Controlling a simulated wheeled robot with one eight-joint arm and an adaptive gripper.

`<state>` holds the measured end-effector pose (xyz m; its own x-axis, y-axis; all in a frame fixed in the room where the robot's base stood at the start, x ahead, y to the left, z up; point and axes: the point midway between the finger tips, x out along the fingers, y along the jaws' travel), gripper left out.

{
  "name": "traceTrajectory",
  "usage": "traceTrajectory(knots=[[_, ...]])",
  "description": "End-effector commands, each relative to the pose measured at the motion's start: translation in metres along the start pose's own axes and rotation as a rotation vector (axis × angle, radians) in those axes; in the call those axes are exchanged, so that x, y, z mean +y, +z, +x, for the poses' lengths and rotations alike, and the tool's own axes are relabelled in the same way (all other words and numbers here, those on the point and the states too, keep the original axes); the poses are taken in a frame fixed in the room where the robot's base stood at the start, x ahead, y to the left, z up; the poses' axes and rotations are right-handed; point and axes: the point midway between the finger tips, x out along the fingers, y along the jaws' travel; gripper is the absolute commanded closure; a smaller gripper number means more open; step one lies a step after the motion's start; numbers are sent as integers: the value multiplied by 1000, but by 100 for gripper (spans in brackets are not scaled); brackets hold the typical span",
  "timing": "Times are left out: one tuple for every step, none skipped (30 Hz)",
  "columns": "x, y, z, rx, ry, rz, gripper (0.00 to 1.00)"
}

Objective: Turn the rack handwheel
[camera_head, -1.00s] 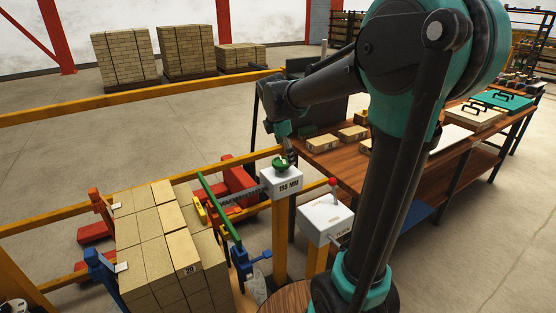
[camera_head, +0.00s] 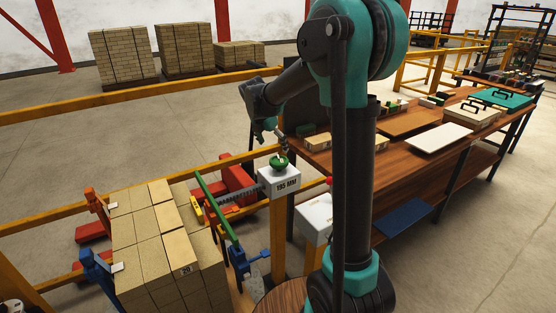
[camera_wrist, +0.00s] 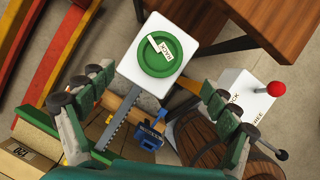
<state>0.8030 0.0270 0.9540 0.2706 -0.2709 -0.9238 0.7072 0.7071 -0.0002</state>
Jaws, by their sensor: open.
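The rack handwheel is a round green wheel (camera_head: 279,162) on top of a white box (camera_head: 279,181) marked in MM, on a yellow post. My gripper (camera_head: 273,135) is just above the wheel. In the wrist view my gripper (camera_wrist: 158,82) is open, with green-padded fingers spread left and right of the box and nothing held between them. A toothed rack bar (camera_head: 240,195) runs from the box to the left.
A second white box with a red knob (camera_wrist: 276,89) stands right of the handwheel. A brick stack (camera_head: 155,235) stands at the left front, beside a green bar (camera_head: 218,207). A wooden workbench (camera_head: 400,165) with boards is behind and right. Yellow rails (camera_head: 150,90) cross the floor.

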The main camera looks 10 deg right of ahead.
Motion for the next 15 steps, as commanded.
traceTrajectory(knots=[[0,0,11,0,-1,1,11],[0,0,17,0,-1,1,11],[0,0,25,0,0,1,11],[0,0,31,1,0,1,11],[0,0,37,1,0,1,11],[0,0,44,1,-1,2,11],[0,0,49,1,-1,2,11],[0,0,54,1,-1,2,11],[0,0,60,1,-1,2,11],[0,0,65,1,0,1,11],[0,0,68,1,0,1,11],[0,0,73,1,0,1,11],[0,0,76,1,0,0,11],[0,0,78,1,0,0,11],[0,0,81,1,0,0,11]])
